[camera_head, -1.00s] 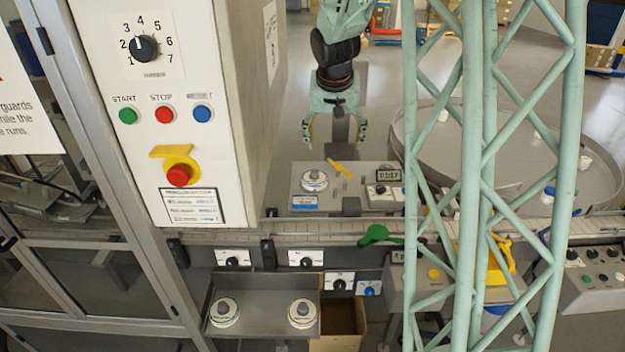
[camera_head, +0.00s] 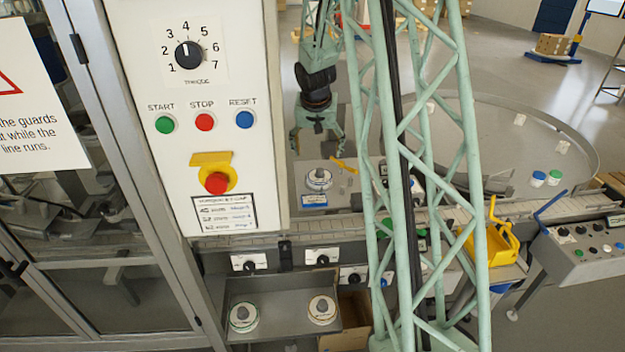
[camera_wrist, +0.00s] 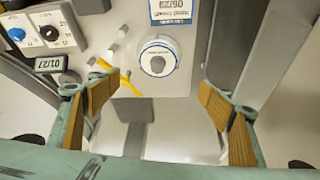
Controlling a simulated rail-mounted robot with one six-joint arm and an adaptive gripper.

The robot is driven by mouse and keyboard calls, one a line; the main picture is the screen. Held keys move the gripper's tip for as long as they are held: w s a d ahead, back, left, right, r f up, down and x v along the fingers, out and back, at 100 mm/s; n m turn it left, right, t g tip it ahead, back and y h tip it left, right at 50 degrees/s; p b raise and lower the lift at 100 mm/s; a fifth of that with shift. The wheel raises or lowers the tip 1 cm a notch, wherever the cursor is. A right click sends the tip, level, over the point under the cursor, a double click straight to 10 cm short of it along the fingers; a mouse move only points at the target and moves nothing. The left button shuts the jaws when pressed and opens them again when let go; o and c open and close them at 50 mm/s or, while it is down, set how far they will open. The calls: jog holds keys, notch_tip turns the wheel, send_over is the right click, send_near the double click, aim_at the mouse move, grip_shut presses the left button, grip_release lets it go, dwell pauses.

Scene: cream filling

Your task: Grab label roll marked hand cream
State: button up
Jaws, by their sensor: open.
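Three label rolls are in view. One white roll (camera_head: 318,180) with a grey core sits on a grey panel behind the conveyor, above a blue-bordered label; it also shows in the wrist view (camera_wrist: 158,58) with a blue ring. Two more rolls lie in a grey tray below, a green-edged one (camera_head: 243,317) at left and a brown-edged one (camera_head: 322,309) at right. Their markings are too small to read. My gripper (camera_head: 318,136) is open and empty behind the panel roll. In the wrist view its fingers (camera_wrist: 152,98) are spread, with that roll beyond them.
A yellow lever (camera_wrist: 126,82) stands close beside the panel roll, with small posts near it. A date display (camera_wrist: 50,64) and knobs are alongside. The grey tray (camera_head: 282,285) hangs in front of the conveyor (camera_head: 250,241). A tall control box (camera_head: 215,60) stands at left.

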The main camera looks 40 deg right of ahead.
aim_at(320, 170)
jog(key=shift+d, duration=0.1)
dwell(0.3)
jog(key=shift+x, duration=4.3)
jog(key=shift+s, duration=0.1)
jog(key=shift+d+f, duration=0.25)
jog(key=shift+f, duration=0.5)
jog(key=shift+d+f, duration=0.25)
jog(key=shift+f, duration=0.45)
jog(key=shift+b+x, duration=0.35)
jog(key=shift+x, duration=0.8)
jog(key=shift+r, duration=0.1)
jog(key=c, duration=1)
